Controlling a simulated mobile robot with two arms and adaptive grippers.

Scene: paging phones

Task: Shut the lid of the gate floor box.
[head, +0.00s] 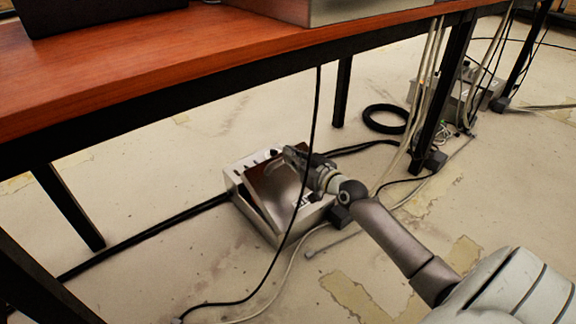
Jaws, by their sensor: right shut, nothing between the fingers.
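The gate floor box (268,232) is a pale metal box on the floor under the desk. Its brownish, shiny lid (272,194) lies tilted over the box, with its near left edge down by the box wall; a pale strip with small dark fittings shows along the back rim. I cannot tell how far the lid stands from closed. My right gripper (290,158) is shut and empty, over the far right part of the lid; whether it touches the lid is unclear. My left gripper is not in view.
A wooden desk (120,62) with black legs spans above the box. A thin black cable (309,140) hangs in front of the lid. Black cables run along the floor. A black coil (386,119) and a second grey box (453,100) lie to the right.

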